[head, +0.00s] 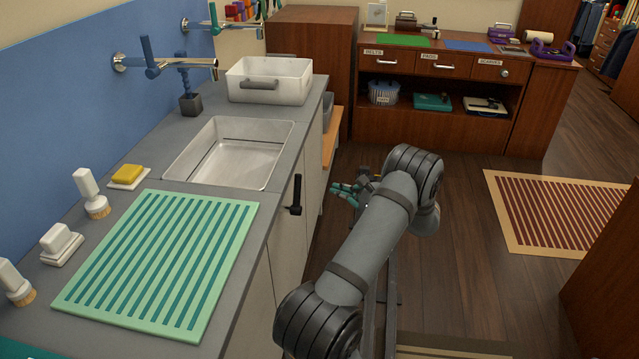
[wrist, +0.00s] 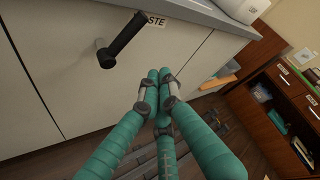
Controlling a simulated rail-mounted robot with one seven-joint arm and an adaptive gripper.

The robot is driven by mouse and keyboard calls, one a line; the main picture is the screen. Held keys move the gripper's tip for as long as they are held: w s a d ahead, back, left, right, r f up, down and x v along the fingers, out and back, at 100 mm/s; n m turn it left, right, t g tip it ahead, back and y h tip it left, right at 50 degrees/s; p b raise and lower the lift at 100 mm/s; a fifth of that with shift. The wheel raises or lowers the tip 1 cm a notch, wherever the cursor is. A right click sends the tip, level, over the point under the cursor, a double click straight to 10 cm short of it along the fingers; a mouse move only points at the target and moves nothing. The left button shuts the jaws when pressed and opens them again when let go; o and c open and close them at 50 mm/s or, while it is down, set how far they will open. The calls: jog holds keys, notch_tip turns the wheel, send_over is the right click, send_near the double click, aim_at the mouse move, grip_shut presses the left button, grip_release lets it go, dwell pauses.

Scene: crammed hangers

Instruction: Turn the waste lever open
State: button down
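The waste lever (head: 295,194) is a black handle on the pale cabinet front below the sink, and it stands roughly upright in the head view. In the wrist view, the black lever (wrist: 123,40) slants from its round pivot at lower left to its free end at upper right, beside a label reading "STE". My gripper (head: 345,190) has teal fingers and is in front of the cabinet, to the right of the lever and apart from it. In the wrist view, two fingertips of my gripper (wrist: 158,76) lie close together; the third finger is partly hidden. Nothing shows between them.
The grey counter (head: 262,212) holds a sink (head: 235,155), a white bin (head: 268,82), a green striped mat (head: 160,258) and brushes. A wooden shelf (head: 333,140) juts out beyond the cabinet. A drawer unit (head: 460,85) stands at the back.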

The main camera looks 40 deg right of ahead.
aim_at(297, 195)
jog(key=w+a+f+p, duration=0.1)
jog(key=w+a+p, duration=0.1)
jog(key=w, duration=0.6)
jog(key=shift+w+a+f+p, duration=0.15)
jog(key=shift+w+a+p, duration=0.2)
jog(key=shift+a, duration=0.5)
jog(key=shift+f, duration=0.1)
jog(key=n+t+b, duration=0.1)
jog(key=b, duration=0.3)
jog(key=s+a+r+b, duration=0.1)
jog(key=b, duration=0.3)
jog(key=a+n+t+b, duration=0.1)
jog(key=b, duration=0.3)
jog(key=shift+s+r+n+t+h, duration=0.2)
jog(key=shift+s+n+t+h, duration=0.1)
jog(key=shift+h, duration=0.1)
